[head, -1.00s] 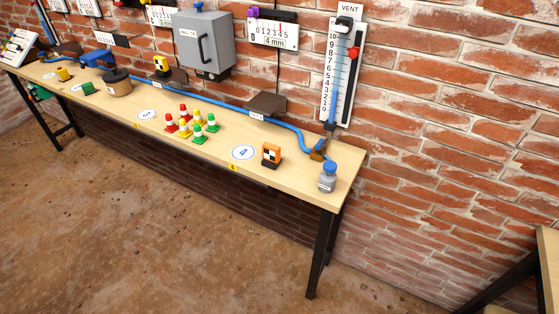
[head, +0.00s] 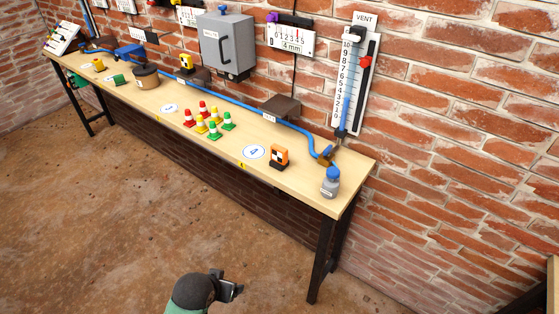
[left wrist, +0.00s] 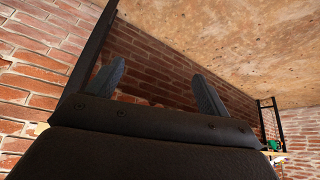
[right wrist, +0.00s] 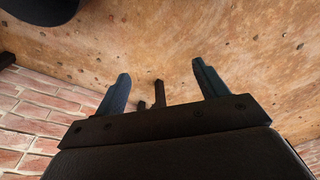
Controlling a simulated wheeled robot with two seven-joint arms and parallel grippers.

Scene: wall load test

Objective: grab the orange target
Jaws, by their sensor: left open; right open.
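The orange target (head: 280,155) is a small upright orange block with a black-and-white checker face and a dark base. It stands near the front edge of the bench (head: 300,188), right of a white disc marker. My left gripper (head: 236,288) seems to be the one low in the head view, over the floor in front of the bench, well apart from the target. Its open, empty fingers show in the left wrist view (left wrist: 158,88). My right gripper (right wrist: 162,85) is open and empty in its wrist view, with floor and brick beyond. Neither wrist view shows the target.
A blue hose (head: 240,104) runs along the back of the bench to the vent gauge (head: 353,80). Bench legs (head: 322,260) flank open floor.

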